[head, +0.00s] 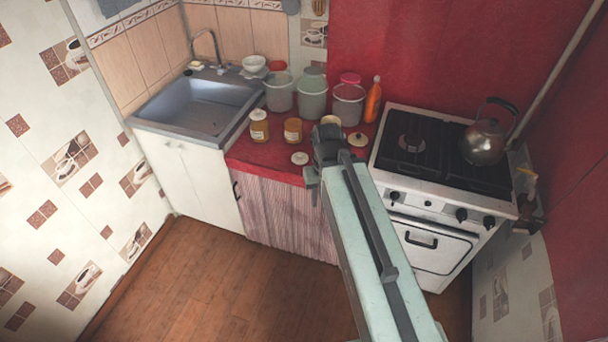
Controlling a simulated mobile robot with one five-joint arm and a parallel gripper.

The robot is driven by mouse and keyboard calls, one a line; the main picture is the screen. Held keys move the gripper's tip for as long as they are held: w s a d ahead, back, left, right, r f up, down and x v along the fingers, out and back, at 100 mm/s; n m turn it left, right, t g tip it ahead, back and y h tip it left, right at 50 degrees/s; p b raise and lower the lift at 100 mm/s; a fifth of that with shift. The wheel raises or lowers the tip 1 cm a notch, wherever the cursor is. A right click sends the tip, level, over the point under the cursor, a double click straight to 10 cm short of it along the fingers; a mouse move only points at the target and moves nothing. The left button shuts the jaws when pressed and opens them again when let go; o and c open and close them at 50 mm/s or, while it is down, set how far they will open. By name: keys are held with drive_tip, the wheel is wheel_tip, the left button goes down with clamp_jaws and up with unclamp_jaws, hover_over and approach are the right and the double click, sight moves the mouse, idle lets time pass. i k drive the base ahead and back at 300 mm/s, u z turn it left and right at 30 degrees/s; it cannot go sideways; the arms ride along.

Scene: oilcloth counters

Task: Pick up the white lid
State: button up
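A small round white lid (299,158) with a darker spot in its middle lies flat near the front edge of the red counter. A jar with a white top (259,125) stands behind and left of the white lid. My gripper (314,180) is at the end of my pale green arm, just right of the white lid in the picture. Its fingers are small and dark, partly hidden by the arm, so I cannot tell their opening or any contact.
An amber jar (292,131) and several clear buckets (312,97) stand behind the lid. An orange bottle (373,100) stands near the stove (440,160), which bears a kettle (485,141). A sink (198,107) is at left. The wooden floor (210,280) in front is clear.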

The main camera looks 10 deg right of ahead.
sight(299, 158)
drive_tip(key=u, duration=0.2)
drive_tip(key=i, duration=0.45)
drive_tip(key=u, duration=0.55)
drive_tip(key=i, duration=0.85)
drive_tip(key=u, duration=0.5)
drive_tip(key=k, duration=0.7)
drive_tip(key=u, duration=0.2)
drive_tip(key=i, duration=0.7)
